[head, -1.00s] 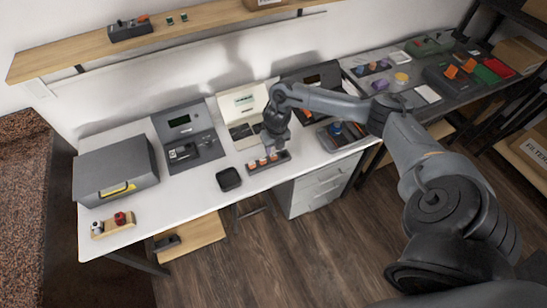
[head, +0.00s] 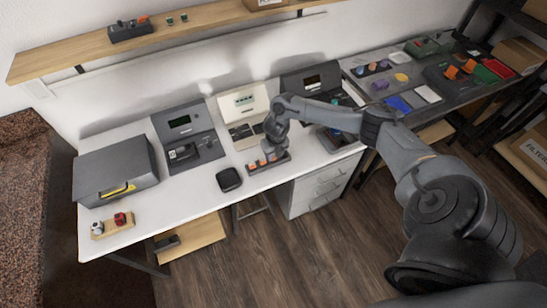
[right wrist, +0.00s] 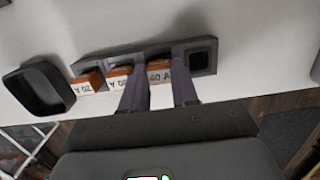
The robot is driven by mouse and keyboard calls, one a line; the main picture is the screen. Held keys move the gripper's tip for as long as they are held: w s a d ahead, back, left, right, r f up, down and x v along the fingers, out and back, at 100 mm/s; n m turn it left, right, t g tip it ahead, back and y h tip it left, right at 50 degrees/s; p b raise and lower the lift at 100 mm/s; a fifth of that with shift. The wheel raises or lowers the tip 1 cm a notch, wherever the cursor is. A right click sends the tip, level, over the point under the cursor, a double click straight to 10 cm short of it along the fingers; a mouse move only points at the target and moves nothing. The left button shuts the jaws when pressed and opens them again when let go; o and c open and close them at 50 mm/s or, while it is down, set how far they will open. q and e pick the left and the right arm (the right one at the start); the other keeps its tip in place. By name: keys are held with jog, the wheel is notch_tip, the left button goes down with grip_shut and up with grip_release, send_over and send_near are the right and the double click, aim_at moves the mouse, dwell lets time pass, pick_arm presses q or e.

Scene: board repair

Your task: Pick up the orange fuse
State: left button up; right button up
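A dark fuse rack (head: 284,159) lies near the front edge of the white bench; it also shows in the right wrist view (right wrist: 226,58). Three orange fuses with white labels stand in it: a left one (right wrist: 88,83), a middle one (right wrist: 118,76) and a right one (right wrist: 158,74). The slot at its right end is empty. My right gripper (right wrist: 160,72) points down at the rack, its two fingers on either side of the right orange fuse. Little or no gap shows beside that fuse; whether the fingers press on it is unclear. My left gripper is out of view.
A black square tray (head: 229,180) stands just left of the rack. A tester with a screen (head: 188,138) and a grey case (head: 115,172) stand farther left. A small wooden stand (head: 113,225) is at the front left. The bench's front edge is close.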

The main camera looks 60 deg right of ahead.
grip_shut()
jog(key=shift+r, duration=0.1)
jog(key=shift+r, duration=0.45)
jog(key=r, duration=0.3)
jog(key=shift+s+d+r, duration=0.15)
jog(key=shift+s+r, duration=0.05)
jog(key=shift+s, duration=0.05)
jog(key=s+d+r, duration=0.1)
jog(key=s+r, duration=0.5)
jog(key=s, duration=0.5)
jog(key=shift+d+r, duration=0.25)
jog(key=shift+d, duration=0.15)
